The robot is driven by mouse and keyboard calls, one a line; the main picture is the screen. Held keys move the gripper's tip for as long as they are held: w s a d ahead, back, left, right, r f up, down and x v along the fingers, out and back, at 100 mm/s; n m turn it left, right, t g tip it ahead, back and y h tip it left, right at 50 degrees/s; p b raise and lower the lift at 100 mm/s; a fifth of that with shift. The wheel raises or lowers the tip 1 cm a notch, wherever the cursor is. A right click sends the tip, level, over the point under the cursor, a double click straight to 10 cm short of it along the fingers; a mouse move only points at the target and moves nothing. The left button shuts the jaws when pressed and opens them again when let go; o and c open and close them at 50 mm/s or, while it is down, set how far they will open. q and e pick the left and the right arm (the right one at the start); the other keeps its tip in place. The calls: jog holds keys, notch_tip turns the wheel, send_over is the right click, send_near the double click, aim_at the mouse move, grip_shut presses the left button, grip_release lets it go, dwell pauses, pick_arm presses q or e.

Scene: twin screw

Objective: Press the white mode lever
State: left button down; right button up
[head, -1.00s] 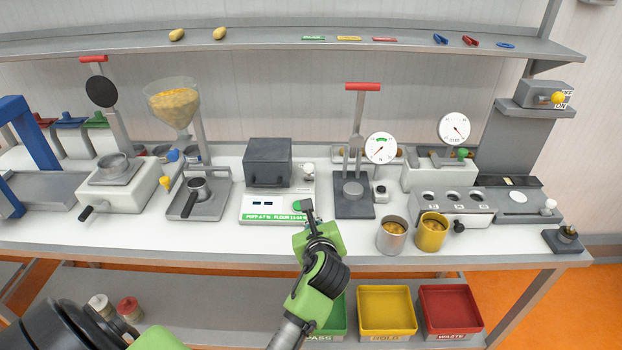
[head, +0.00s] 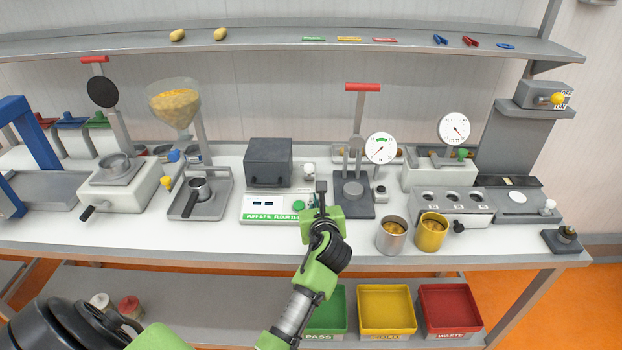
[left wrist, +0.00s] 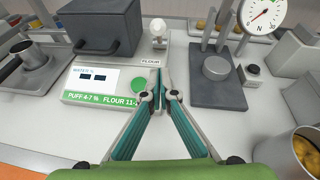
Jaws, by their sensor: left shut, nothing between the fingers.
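The white mode lever (head: 309,168) is a small white knob at the back right corner of the moisture meter (head: 262,207), behind a FLOUR label. It also shows in the left wrist view (left wrist: 158,27), upright and uncovered. My left gripper (head: 321,188) is shut and empty, with its tips in front of the lever and slightly to its right, apart from it. In the left wrist view the closed fingertips (left wrist: 160,74) point toward the lever, just right of the green button (left wrist: 139,84). My right gripper is not in view.
A dark box (head: 267,163) stands left of the lever. A grey press (head: 353,196) with a red handle stands close on the right. A silver cup (head: 391,236) and a yellow cup (head: 432,231) stand at the front right. The counter before the meter is clear.

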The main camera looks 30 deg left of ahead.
aim_at(309, 171)
pick_arm(q)
jog(key=x, duration=0.5)
jog(key=shift+w, duration=0.1)
jog(key=shift+w+a+r+p, duration=0.4)
jog(key=shift+w+a+p, duration=0.05)
jog(key=shift+w+a, duration=0.3)
jog(key=shift+w+a+r+p, duration=0.4)
jog(key=shift+w+a, duration=0.2)
jog(key=shift+w, duration=0.1)
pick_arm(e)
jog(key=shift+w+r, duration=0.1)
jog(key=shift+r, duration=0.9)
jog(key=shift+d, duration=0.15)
